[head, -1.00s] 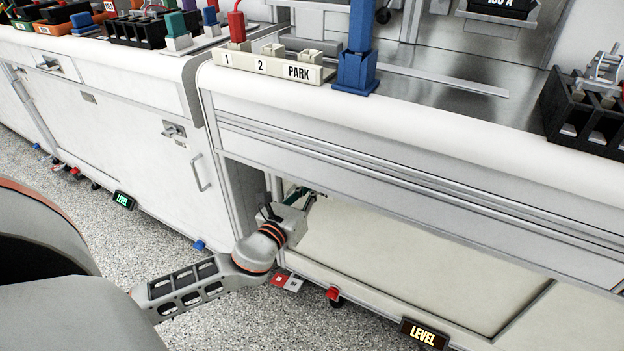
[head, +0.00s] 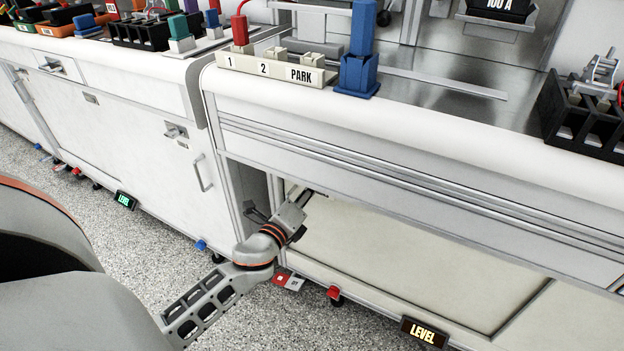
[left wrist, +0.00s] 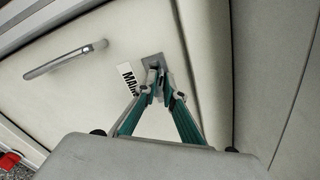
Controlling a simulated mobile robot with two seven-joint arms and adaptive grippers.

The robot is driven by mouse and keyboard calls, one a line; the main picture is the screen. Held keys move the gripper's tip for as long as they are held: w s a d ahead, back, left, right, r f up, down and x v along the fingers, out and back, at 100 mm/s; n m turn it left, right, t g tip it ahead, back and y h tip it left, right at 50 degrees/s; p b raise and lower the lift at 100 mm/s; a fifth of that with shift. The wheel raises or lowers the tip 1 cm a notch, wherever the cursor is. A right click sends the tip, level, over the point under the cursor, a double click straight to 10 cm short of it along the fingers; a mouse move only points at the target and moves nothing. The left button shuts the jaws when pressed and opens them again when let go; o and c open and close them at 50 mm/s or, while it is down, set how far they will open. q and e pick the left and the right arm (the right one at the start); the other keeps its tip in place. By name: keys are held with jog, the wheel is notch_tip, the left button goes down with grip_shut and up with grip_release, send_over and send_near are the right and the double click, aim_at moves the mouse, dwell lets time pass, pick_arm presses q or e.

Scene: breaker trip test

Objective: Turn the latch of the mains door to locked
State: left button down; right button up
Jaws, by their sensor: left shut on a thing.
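The mains door (left wrist: 95,85) fills much of the left wrist view as a pale panel with a bar handle (left wrist: 65,60). A label (left wrist: 127,78), partly hidden and reading "MAI…", sits beside the latch (left wrist: 155,61), which has a small grey plate. My left gripper (left wrist: 158,88) has its teal fingers shut on the latch. The fingers cover most of the latch, so I cannot tell its exact angle. In the head view my left gripper (head: 308,194) reaches into the recess under the bench, and the latch is hidden there. My right gripper is not in view.
The bench front (head: 400,180) overhangs my left wrist. A white cabinet (head: 110,120) with handles stands to the left. A blue plug (head: 358,70) and a holder marked 1, 2, PARK (head: 275,68) stand on the bench. Lit LEVEL signs (head: 424,332) are near the floor.

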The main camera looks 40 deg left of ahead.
pick_arm(q)
jog(key=shift+f+n+p, duration=0.15)
jog(key=shift+n+p, duration=0.55)
jog(key=shift+n, duration=2.4)
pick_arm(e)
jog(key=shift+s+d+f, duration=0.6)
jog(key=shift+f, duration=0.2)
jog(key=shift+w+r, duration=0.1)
pick_arm(q)
jog(key=c, duration=2.2)
grip_release()
jog(key=shift+c, duration=0.2)
jog(key=shift+o, duration=0.5)
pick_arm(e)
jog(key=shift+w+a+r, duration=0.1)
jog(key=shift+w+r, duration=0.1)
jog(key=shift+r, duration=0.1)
pick_arm(q)
jog(key=v, duration=1.2)
